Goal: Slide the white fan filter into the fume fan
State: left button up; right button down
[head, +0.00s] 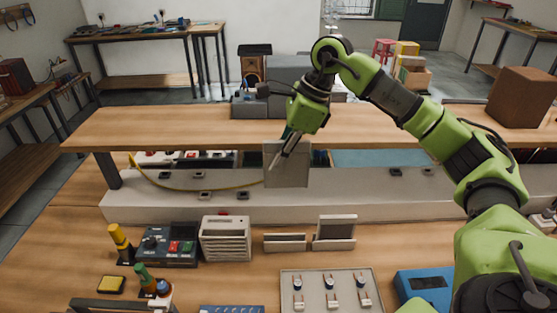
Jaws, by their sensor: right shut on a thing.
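My right gripper (286,148) is shut on a flat, square, pale grey-white panel, which looks like the white fan filter (289,170). It holds the panel upright in front of the raised shelf's front edge, clear of the bench top. A white slatted box (225,240) stands on the bench, lower left of the panel; it may be the fume fan, but I cannot tell for sure. My left gripper is not in view.
A low white holder (285,243) looks empty, and a similar holder (334,234) carries an upright pale panel. A control box (168,246), a grey tray (331,279) and a blue case (424,286) crowd the bench. The raised wooden shelf (180,125) runs behind.

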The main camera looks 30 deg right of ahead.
jog(key=shift+r, duration=0.3)
jog(key=shift+a+f, duration=0.1)
jog(key=w+a+f, duration=0.3)
jog(key=a+f, duration=0.3)
jog(key=a, duration=0.1)
jog(key=w+a+f, duration=0.2)
jog(key=a+f, duration=0.4)
jog(key=a, duration=0.2)
jog(key=shift+w+a+f, duration=0.25)
jog(key=shift+w+f, duration=0.1)
jog(key=shift+w, duration=0.05)
jog(key=shift+b, duration=0.3)
